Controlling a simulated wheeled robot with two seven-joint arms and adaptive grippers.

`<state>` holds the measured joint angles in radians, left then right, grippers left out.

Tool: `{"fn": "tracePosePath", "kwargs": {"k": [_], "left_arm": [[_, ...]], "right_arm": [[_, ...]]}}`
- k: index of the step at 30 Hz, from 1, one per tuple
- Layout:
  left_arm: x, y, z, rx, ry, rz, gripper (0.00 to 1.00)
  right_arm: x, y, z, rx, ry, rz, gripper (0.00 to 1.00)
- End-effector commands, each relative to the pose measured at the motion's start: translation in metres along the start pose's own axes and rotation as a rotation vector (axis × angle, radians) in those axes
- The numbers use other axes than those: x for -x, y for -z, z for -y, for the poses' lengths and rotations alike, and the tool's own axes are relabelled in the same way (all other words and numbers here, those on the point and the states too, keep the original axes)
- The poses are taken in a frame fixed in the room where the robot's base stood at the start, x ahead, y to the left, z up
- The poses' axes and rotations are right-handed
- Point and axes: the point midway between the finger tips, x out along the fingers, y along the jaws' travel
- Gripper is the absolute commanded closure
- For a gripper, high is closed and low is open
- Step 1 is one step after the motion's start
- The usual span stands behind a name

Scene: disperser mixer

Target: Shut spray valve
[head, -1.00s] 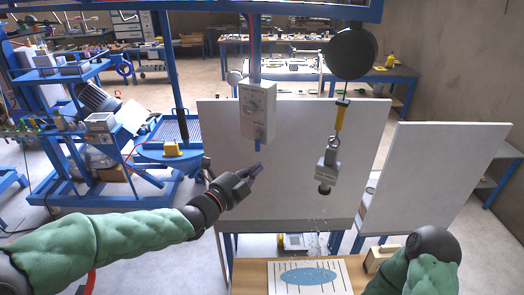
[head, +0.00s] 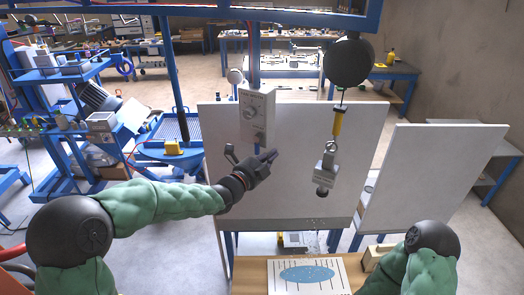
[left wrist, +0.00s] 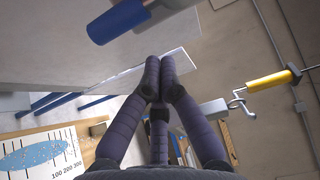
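I cannot tell whether either is the spray valve. A grey spray unit (head: 326,170) hangs to its right from a yellow-handled hook, with faint droplets below it. My left gripper (head: 272,155) is just below and right of the box, apart from the spray unit. In the left wrist view its fingertips (left wrist: 160,68) meet with nothing between them. A blue cylinder (left wrist: 118,20) and the yellow handle (left wrist: 268,82) also show there. My right gripper is out of view.
A white panel (head: 225,160) stands behind the box and spray unit, with another panel (head: 430,180) to its right. A sheet with a blue oval (head: 308,274) lies on the wooden table (head: 250,280) below. A black disc (head: 349,62) hangs above the spray unit.

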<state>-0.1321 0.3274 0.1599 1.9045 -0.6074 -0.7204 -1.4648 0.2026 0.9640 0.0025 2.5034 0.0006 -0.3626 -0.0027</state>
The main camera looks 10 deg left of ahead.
Motion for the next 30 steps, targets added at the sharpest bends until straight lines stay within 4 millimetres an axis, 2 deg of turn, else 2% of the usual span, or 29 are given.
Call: {"fn": "tracePosePath", "kwargs": {"k": [3,7,21,30], "left_arm": [[0.006,-0.016,0.003,0.0,0.0,0.003,1.0],[0.009,-0.023,0.002,-0.001,0.001,0.001,1.0],[0.01,-0.026,0.001,-0.003,0.001,0.0,1.0],[0.01,-0.028,-0.002,-0.047,-0.004,0.0,1.0]], "right_arm": [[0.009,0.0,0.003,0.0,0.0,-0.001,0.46],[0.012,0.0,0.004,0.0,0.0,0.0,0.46],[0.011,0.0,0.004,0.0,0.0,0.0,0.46],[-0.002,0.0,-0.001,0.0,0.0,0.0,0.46]]}}
